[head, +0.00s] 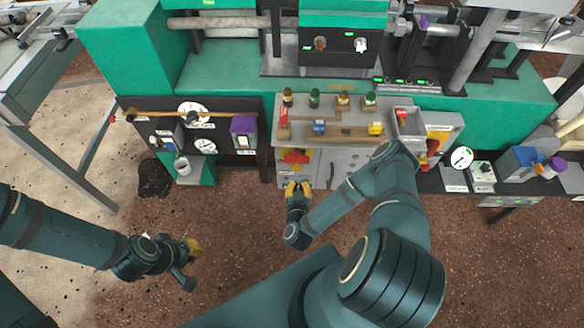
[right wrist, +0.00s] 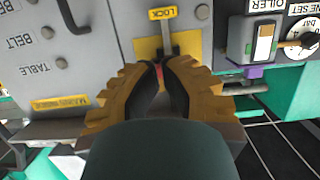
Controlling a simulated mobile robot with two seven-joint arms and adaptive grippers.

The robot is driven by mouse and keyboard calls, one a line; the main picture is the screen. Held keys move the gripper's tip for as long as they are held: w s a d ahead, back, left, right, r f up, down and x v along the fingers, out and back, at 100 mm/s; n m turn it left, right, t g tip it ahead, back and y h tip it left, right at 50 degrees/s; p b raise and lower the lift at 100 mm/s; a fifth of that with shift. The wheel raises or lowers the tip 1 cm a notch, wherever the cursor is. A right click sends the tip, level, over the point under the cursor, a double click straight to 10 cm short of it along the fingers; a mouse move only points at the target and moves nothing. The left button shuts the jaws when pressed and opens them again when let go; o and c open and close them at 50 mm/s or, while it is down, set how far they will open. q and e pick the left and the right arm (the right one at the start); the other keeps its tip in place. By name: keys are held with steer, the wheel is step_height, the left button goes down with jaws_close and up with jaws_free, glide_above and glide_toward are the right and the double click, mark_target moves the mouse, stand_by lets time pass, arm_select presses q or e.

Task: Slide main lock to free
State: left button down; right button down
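The main lock is a lever (right wrist: 166,40) on a yellow plate (right wrist: 146,48), under a yellow LOCK label (right wrist: 163,12) in the right wrist view. In the head view a red handle on yellow (head: 295,156) shows on the grey panel's left part. My right gripper (head: 298,186) is just in front of and below that handle. In the right wrist view its fingertips (right wrist: 161,68) are a small gap apart, with a bit of red between or behind them. I cannot tell whether they touch the lever. My left gripper (head: 191,264) is low at the left, away from the panel.
A board with several coloured knobs (head: 343,101) and sliders (head: 319,127) tops the grey panel. A grey tray (head: 408,122) stands right of it. A purple-topped box (head: 243,127) and dials (head: 205,146) are left. The brown floor in front is clear.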

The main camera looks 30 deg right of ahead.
mark_target(299, 171)
steer(key=b+x, duration=0.2)
steer(key=x, duration=0.8)
steer(key=shift+d, duration=0.1)
steer(key=shift+f+b, duration=0.85)
steer(key=shift+f, duration=0.7)
steer(key=shift+s+r, duration=0.1)
steer(key=v, duration=1.2)
